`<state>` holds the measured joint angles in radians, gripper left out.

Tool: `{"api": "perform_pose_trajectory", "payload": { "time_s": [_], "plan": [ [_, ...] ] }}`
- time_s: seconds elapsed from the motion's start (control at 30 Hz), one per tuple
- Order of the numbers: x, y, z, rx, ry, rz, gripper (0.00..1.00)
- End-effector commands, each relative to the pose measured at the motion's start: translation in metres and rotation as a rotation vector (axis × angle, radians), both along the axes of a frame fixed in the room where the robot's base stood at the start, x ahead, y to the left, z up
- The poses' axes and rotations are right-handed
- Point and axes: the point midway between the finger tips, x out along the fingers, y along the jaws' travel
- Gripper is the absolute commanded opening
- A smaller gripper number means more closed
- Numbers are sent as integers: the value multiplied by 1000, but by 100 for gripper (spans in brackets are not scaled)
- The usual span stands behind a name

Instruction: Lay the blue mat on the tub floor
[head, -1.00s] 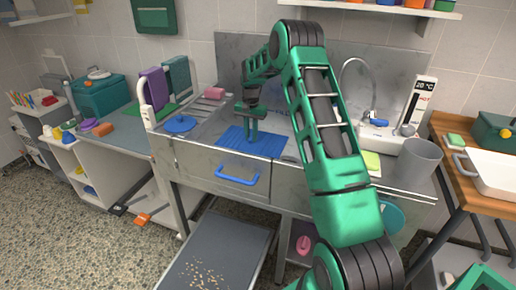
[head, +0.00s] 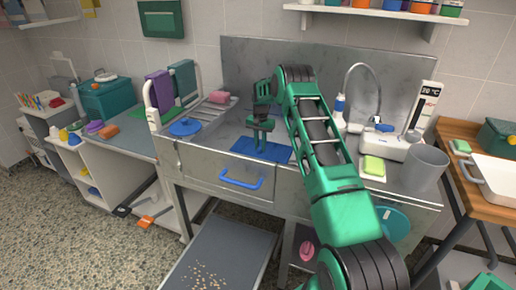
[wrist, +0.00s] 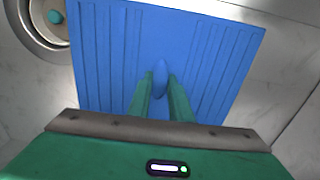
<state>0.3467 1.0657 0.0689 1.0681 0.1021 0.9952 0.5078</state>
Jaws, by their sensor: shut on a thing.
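The blue mat (head: 270,152) is a ribbed rectangle inside the steel tub (head: 212,160), behind its front wall, which hides the mat's near edge. My gripper (head: 260,143) points down over the mat. In the wrist view, my gripper (wrist: 161,92) is shut on a raised ridge in the middle of the mat (wrist: 115,50). The mat looks roughly flat, with the steel floor around it and a round drain (wrist: 40,25) with a teal centre beside its left corner. I cannot tell whether the mat touches the floor.
A blue handle (head: 241,180) is on the tub's front. A blue lid-like disc (head: 186,127) sits at the left. A grey ramp (head: 225,255) lies in front.

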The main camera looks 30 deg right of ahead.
Motion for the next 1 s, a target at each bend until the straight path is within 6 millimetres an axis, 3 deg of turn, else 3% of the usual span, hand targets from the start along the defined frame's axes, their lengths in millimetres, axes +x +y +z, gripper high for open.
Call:
{"api": "perform_pose_trajectory", "payload": {
  "time_s": [0.27,0.3,0.37,0.4,0.77,1.0],
  "plan": [
    [1,0,-1,0,-1,0,0],
    [0,0,-2,0,0,0,21],
    [0,0,-1,-1,-1,1,35],
    [0,0,-1,-1,-1,1,37],
    [1,1,4,-1,-2,1,37],
    [1,0,42,-2,-4,1,37]
  ]
}}
